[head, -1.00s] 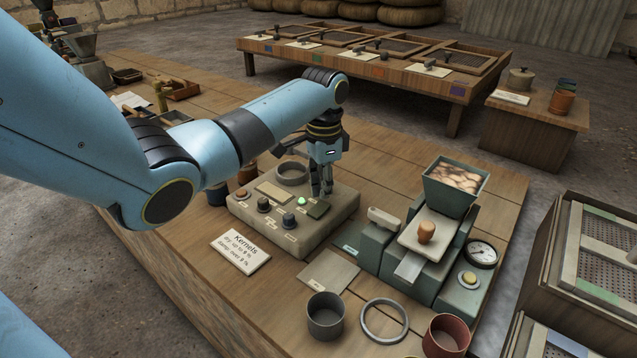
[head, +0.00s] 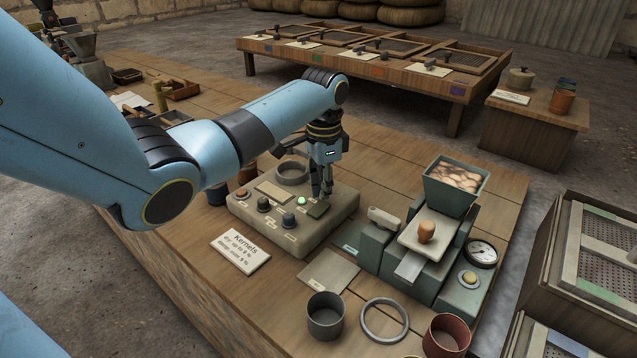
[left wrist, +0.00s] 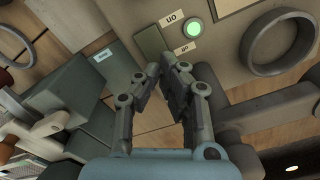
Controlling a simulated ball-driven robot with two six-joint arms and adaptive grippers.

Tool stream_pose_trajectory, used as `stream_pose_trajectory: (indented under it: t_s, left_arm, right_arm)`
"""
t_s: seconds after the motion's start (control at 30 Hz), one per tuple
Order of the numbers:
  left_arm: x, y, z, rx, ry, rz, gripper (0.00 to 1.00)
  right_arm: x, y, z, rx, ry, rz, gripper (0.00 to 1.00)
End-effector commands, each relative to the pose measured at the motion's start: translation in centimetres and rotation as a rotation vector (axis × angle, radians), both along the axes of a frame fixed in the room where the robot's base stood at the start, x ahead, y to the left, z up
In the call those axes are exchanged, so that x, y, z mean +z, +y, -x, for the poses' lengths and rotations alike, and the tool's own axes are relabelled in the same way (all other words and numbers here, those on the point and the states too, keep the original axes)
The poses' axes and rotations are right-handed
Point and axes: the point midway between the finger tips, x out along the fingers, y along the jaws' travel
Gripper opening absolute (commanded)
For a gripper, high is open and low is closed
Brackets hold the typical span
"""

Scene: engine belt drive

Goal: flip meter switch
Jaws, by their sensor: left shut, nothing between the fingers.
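The meter (head: 300,233) is a beige box on the wooden table, with knobs along its front, a round ring on top and a lit green lamp (head: 301,201). The meter's switch (head: 318,209) looks like a dark green rocker plate beside the lamp. In the left wrist view the switch (left wrist: 150,41) lies just beyond my fingertips, between small labels, with the green lamp (left wrist: 193,29) to its right. My left gripper (head: 322,195) is shut and empty, pointing down at the switch. I cannot tell whether the fingertips touch it. My right gripper is not in view.
A green mill (head: 436,237) with a hopper and a gauge stands right of the meter. A grey cup (head: 326,317), a grey ring (head: 384,321) and a red cup (head: 446,336) lie in front. A "Kernels" card (head: 240,250) lies left of the meter.

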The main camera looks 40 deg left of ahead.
Motion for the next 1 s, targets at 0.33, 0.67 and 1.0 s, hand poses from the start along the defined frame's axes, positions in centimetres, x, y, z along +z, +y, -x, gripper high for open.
stream_pose_trajectory:
  t_s: [0.33,0.67,1.0]
  left_arm:
    - [-0.6,0.0,0.0,0.0,0.0,0.0,0.0]
    - [-1.1,0.0,0.0,0.0,0.0,0.0,0.0]
    - [-1.6,0.0,0.0,0.0,0.0,0.0,0.0]
  right_arm:
    - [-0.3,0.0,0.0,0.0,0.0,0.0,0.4]
    - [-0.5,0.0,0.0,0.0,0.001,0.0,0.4]
    - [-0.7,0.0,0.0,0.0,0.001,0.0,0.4]
